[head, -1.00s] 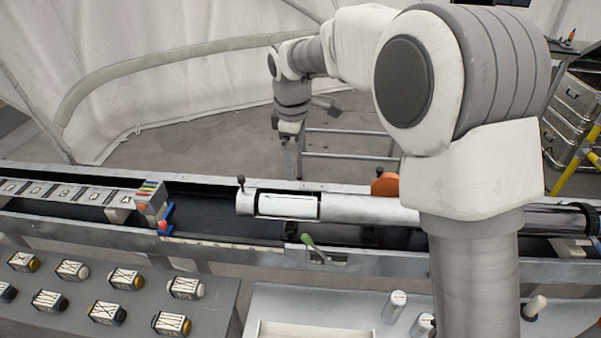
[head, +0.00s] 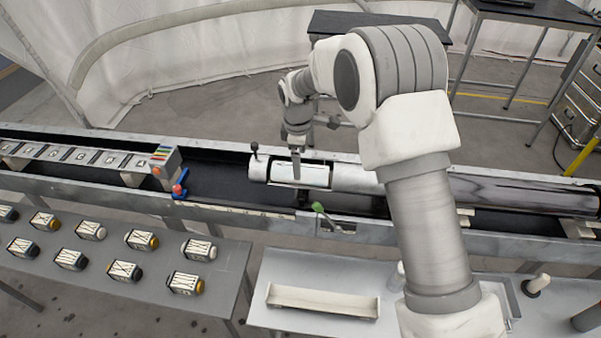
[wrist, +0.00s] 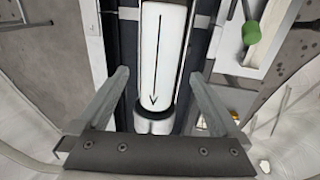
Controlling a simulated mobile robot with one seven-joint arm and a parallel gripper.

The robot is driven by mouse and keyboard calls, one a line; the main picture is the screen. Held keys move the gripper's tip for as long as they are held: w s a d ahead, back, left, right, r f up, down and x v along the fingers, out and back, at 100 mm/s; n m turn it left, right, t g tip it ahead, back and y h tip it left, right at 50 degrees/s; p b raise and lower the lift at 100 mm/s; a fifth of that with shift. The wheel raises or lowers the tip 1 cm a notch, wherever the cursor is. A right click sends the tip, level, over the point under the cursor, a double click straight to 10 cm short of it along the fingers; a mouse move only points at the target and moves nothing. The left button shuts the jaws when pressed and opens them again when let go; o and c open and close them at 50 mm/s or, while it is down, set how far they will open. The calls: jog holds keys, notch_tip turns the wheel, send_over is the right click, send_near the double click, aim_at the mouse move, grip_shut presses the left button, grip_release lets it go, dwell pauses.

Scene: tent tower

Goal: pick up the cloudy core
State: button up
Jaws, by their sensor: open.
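A whitish cylinder (head: 312,176), which I take for the cloudy core, lies in the open window of a silver tube (head: 350,179) on the long rail bench. In the wrist view the white cylinder (wrist: 163,50) carries a black arrow pointing towards me, with a dark ring below it. My gripper (head: 295,165) points down over the window. In the wrist view my gripper (wrist: 160,74) is open, one finger on each side of the cylinder's line. Nothing is held. I cannot tell how far the fingertips are above the tube.
A green-knobbed lever (head: 318,207) stands on the bench's near side. A blue-and-red clamp (head: 180,186) is to the left. An empty white trough (head: 322,311) lies on the near table. My arm hides part of the tube.

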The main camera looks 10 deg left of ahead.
jog(key=shift+w+a+f+p, duration=0.1)
jog(key=shift+w+f+p, duration=0.05)
jog(key=shift+f, duration=0.7)
jog(key=shift+w+d+f+p, duration=0.1)
jog(key=shift+w+f+p, duration=0.1)
jog(key=shift+f, duration=0.7)
jog(key=shift+w+a+f+p, duration=0.1)
jog(key=shift+f+p, duration=0.05)
jog(key=shift+f, duration=0.7)
jog(key=shift+r, duration=0.1)
grip_shut()
